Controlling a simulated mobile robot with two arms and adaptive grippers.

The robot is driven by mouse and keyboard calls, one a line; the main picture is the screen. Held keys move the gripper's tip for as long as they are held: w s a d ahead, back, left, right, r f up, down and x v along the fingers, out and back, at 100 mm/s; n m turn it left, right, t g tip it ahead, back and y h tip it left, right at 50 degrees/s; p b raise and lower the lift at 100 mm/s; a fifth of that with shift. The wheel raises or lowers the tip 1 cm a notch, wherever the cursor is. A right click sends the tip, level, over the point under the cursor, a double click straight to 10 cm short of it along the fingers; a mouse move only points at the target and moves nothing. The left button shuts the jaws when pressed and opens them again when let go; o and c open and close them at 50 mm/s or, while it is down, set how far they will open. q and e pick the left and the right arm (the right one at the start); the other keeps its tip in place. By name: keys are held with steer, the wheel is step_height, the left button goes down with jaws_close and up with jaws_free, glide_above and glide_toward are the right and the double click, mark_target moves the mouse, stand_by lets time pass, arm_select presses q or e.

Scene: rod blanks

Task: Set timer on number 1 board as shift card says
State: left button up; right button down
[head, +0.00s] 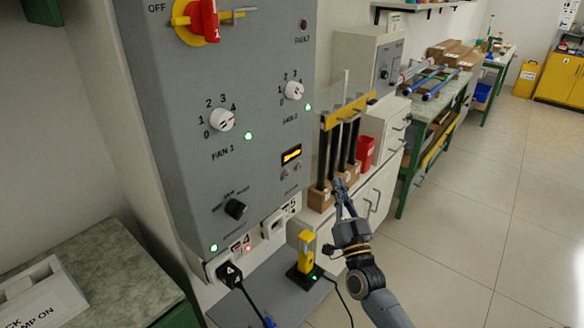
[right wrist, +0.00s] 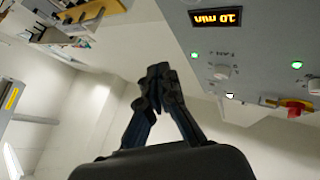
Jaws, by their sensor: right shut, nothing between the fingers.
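The grey control board (head: 180,95) fills the upper left of the head view. Its amber timer display (head: 291,155) has two small buttons (head: 291,173) beneath it. In the right wrist view the display (right wrist: 216,18) is upside down and appears to read 10 min. My right gripper (head: 342,186) is shut and empty, right of and below the display and apart from the board. Its closed fingers (right wrist: 158,72) point up in the right wrist view. I cannot make out a shift card. My left gripper is out of view.
The board also carries a red switch handle (head: 204,19), the FAN 1 dial (head: 222,120), another dial (head: 293,90) and a black knob (head: 235,209). A rack of dark rods (head: 340,148) stands behind my gripper. A yellow device (head: 305,250) and cables sit below. Open floor lies right.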

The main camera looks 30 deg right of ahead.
mark_target(299, 167)
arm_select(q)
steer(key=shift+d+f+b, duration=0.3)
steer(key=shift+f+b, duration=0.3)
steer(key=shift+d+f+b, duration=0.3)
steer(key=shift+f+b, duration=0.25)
arm_select(e)
steer(key=w+a, duration=0.3)
steer(key=w, duration=0.5)
steer(key=shift+w+a, duration=0.1)
steer(key=shift+w, duration=0.1)
stand_by(0.5)
steer(key=shift+w+a+f, duration=0.1)
steer(key=shift+w+a, duration=0.05)
steer(key=shift+w, duration=0.15)
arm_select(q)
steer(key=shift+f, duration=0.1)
arm_select(e)
steer(key=shift+w+a, duration=0.15)
steer(key=shift+w, duration=0.15)
stand_by(0.6)
steer(key=shift+s, duration=0.1)
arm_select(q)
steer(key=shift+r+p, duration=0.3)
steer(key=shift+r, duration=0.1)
arm_select(e)
steer(key=shift+s+d, duration=0.35)
steer(key=shift+s, duration=0.3)
